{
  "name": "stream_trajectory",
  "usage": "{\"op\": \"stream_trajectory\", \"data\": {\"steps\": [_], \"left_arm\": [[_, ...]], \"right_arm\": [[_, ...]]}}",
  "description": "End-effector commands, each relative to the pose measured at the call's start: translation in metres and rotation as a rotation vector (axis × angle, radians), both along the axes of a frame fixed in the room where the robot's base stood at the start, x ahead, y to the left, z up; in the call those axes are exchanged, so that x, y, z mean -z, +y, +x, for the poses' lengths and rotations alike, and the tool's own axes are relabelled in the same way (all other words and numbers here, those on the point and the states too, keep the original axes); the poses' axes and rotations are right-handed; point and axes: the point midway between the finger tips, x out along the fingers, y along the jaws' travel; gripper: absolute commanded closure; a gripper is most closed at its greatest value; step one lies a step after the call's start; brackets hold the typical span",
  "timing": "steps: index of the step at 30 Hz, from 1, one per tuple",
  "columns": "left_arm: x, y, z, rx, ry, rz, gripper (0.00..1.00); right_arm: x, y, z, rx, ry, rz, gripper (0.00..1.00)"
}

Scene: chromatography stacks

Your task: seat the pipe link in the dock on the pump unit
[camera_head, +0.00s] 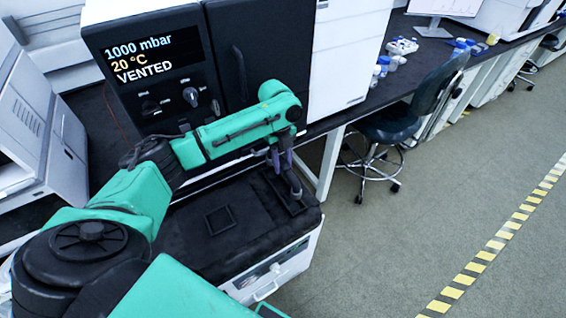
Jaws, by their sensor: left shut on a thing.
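A raised square frame (220,220) lies empty on the unit's top, left of the gripper. My right gripper is not in view.
A black oven-like instrument (150,75) reading "1000 mbar, 20 °C, VENTED" stands behind my left arm, with a white cabinet (345,50) beside it. A dark chair (405,120) stands right of the unit. The grey floor (400,230) at right is clear.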

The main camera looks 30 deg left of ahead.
Motion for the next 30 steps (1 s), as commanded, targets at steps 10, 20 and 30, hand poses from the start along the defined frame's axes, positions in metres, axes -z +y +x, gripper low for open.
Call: {"op": "stream_trajectory", "data": {"steps": [10,20,30], "left_arm": [[0.025,0.0,0.0,-0.001,-0.002,0.001,1.0],[0.051,0.0,0.0,-0.002,-0.001,0.0,1.0],[0.065,0.0,0.001,-0.002,-0.002,0.0,1.0]], "right_arm": [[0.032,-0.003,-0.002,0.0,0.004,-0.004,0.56],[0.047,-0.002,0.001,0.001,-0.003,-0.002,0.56],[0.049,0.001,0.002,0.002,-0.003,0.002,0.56]]}}
